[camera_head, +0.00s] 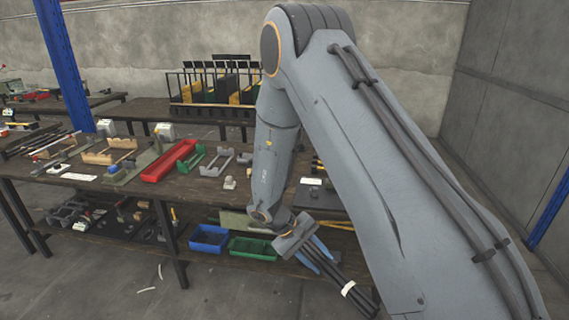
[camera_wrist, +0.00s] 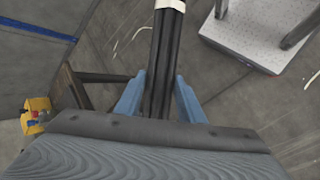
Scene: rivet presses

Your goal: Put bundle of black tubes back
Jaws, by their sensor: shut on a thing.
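The bundle of black tubes (camera_head: 343,283) has a white band around it and is held at the lower middle of the head view, in front of the workbench. My gripper (camera_head: 322,262) is shut on it, with a blue finger on each side. In the wrist view the bundle (camera_wrist: 165,62) runs straight out from between the blue fingertips (camera_wrist: 160,82), and its white band is at the top edge. The far end of the bundle is cut off in the wrist view. The bundle is over the floor, clear of the bench.
The workbench (camera_head: 100,184) carries a red tray (camera_head: 170,161), green holders (camera_head: 190,158) and many tools. Its lower shelf holds a blue bin (camera_head: 209,238) and a green bin (camera_head: 252,248). A rack (camera_head: 215,112) stands on a rear table. White strips lie on the floor.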

